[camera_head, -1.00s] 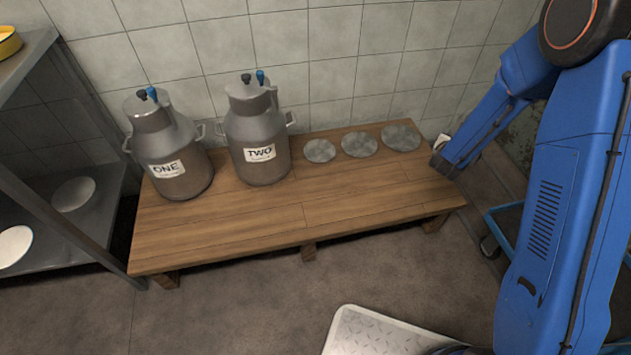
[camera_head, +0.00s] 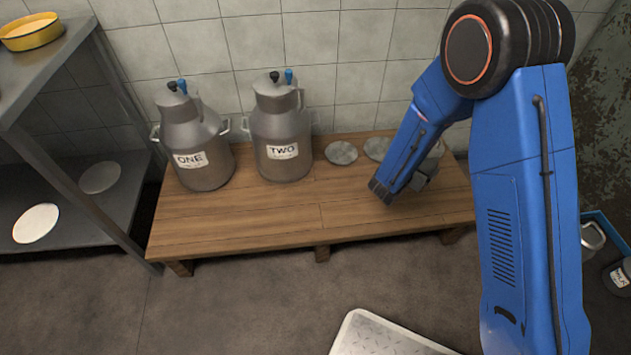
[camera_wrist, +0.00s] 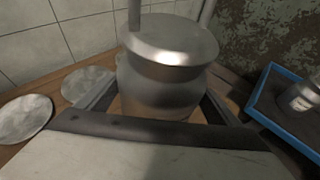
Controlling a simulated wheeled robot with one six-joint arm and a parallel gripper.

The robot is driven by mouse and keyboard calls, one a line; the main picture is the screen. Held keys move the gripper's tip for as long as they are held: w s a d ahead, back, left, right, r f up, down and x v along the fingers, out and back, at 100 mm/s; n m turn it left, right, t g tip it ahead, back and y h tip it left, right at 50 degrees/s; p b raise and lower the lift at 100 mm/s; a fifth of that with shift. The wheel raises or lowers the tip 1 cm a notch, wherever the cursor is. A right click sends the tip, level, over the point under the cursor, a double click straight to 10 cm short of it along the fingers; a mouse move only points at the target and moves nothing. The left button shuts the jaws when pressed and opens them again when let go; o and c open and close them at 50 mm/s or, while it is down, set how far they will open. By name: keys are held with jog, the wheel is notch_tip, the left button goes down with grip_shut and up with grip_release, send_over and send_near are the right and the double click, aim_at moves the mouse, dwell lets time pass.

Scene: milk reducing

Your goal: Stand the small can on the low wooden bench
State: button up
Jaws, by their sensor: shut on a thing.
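The small can (camera_wrist: 165,85) is grey metal with a wide lid-like top. In the wrist view it stands between the two fingers of my gripper (camera_wrist: 158,105), which is shut on it. In the head view my gripper (camera_head: 422,180) is over the right part of the low wooden bench (camera_head: 270,225), and my arm hides most of the can. The can looks about upright; I cannot tell whether its base touches the bench. Bench wood also shows around the can in the wrist view (camera_wrist: 232,78).
Large cans ONE (camera_head: 195,145) and TWO (camera_head: 281,135) stand on the bench's left half. Grey discs (camera_head: 341,153) lie along its back. The front middle is clear. A blue-edged cart (camera_head: 612,232) with a labelled can (camera_head: 619,277) is at right, a metal shelf (camera_head: 75,45) at left.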

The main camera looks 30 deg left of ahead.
jog(key=shift+s+a+f, duration=0.1)
jog(key=shift+s+a, duration=0.25)
jog(key=shift+a, duration=0.15)
send_over(404, 195)
jog(key=shift+a+f, duration=0.15)
jog(key=shift+f, duration=4.85)
jog(key=o, duration=1.9)
jog(key=shift+f, duration=0.15)
jog(key=shift+o, duration=0.2)
jog(key=v, duration=1.2)
